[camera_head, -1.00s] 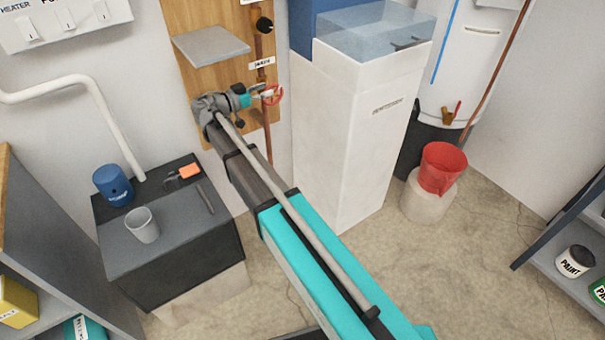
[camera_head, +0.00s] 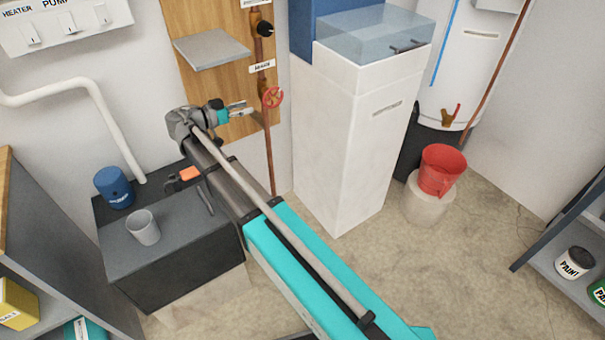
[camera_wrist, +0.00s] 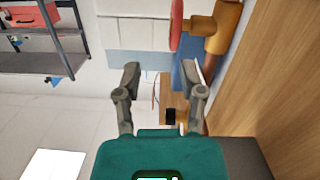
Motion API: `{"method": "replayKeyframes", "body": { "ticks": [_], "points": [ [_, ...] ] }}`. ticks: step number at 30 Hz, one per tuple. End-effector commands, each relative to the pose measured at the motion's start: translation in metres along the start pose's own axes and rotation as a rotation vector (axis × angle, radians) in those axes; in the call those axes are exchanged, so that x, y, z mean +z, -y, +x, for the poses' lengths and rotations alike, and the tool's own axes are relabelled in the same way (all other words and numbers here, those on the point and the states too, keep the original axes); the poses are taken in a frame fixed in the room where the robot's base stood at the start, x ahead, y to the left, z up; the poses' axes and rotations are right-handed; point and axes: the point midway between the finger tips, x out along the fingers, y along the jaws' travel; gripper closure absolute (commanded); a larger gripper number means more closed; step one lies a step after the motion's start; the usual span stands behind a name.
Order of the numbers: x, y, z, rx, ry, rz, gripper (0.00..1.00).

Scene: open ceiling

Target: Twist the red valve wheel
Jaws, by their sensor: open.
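The red valve wheel (camera_head: 273,97) sits on a vertical copper pipe (camera_head: 267,140) on the wooden board. My gripper (camera_head: 248,108) is to the left of the wheel, apart from it. In the wrist view the wheel (camera_wrist: 176,25) shows edge-on at the top, on a brass-coloured valve body (camera_wrist: 222,30). My gripper (camera_wrist: 163,80) is open there, its two fingers apart with nothing between them. The wheel lies beyond the fingertips in that picture.
A grey shelf (camera_head: 212,48) juts from the board above my arm. A white cabinet (camera_head: 350,140) stands close right of the pipe. A dark bench (camera_head: 170,270) with a grey cup (camera_head: 142,226) and a blue canister (camera_head: 114,187) is below left. A red bucket (camera_head: 443,168) stands right.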

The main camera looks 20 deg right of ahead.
Motion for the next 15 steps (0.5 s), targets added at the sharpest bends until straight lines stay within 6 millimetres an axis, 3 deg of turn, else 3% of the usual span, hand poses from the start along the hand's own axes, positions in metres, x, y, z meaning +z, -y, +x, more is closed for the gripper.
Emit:
{"method": "replayKeyframes", "body": {
  "ticks": [15],
  "points": [
    [0.031, -0.049, 0.046, -0.009, 0.265, -0.267, 0.49]
  ]
}}
